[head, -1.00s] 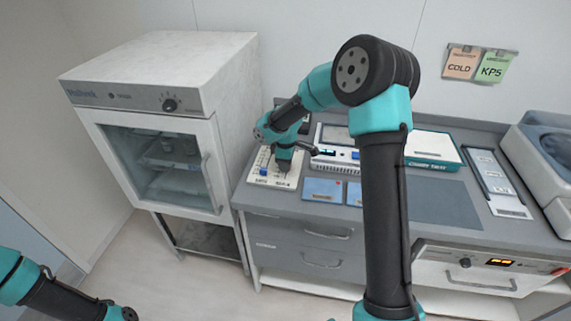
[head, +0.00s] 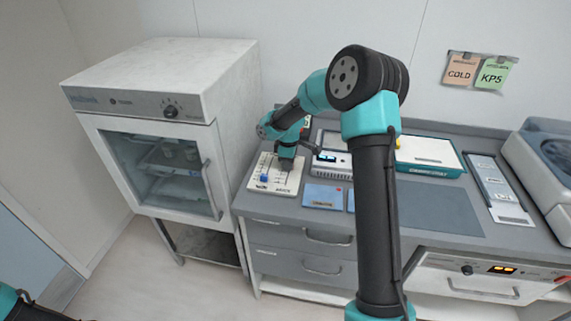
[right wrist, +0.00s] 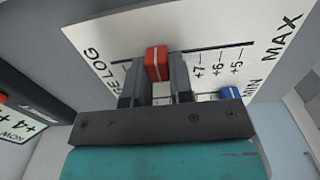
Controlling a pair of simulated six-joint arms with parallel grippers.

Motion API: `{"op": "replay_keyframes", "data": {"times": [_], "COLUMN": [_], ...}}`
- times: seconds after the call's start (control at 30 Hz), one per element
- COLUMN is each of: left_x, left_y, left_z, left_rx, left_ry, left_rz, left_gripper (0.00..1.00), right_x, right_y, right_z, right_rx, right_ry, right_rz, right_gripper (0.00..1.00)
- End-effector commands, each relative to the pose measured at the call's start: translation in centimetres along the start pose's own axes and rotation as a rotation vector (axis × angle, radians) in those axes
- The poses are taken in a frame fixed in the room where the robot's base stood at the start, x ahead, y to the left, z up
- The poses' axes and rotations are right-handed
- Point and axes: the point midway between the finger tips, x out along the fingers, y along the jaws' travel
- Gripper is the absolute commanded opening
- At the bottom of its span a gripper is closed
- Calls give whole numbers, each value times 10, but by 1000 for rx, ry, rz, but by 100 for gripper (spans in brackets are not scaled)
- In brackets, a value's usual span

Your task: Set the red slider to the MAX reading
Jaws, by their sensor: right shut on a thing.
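A white slider panel (head: 257,186) lies on the counter beside the cabinet. My right gripper (head: 286,162) is over its right part, and it hides the red slider in the head view. In the right wrist view the gripper (right wrist: 158,75) is shut on the red slider (right wrist: 157,62), with one finger on each side. A straight track runs right from the slider toward the printed word MAX (right wrist: 286,38). A blue slider (right wrist: 230,93) sits apart, near the MIN label; it also shows in the head view (head: 264,178). My left gripper is out of view.
A white glass-fronted cabinet (head: 165,62) stands close on the left. A device with a small display (head: 328,157) is just right of my right gripper, and blue cards (head: 322,197) lie in front of it. A grey mat (head: 437,207) lies farther right.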

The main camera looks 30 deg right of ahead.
Motion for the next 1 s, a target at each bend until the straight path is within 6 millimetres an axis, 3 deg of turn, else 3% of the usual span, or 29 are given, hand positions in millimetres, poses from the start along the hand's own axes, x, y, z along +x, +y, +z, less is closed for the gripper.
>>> {"op": "replay_keyframes", "data": {"times": [0.27, 0.67, 1.0], "left_x": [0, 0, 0], "left_y": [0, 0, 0], "left_z": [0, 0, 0], "left_rx": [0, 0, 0], "left_ry": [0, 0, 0], "left_rz": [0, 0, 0], "left_gripper": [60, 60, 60], "right_x": [0, -6, -58], "right_y": [0, 0, 0], "right_z": [0, 0, -1], "right_rx": [0, 0, 0], "right_ry": [0, 0, 3], "right_rz": [0, 1, 4], "right_gripper": [46, 47, 47]}}
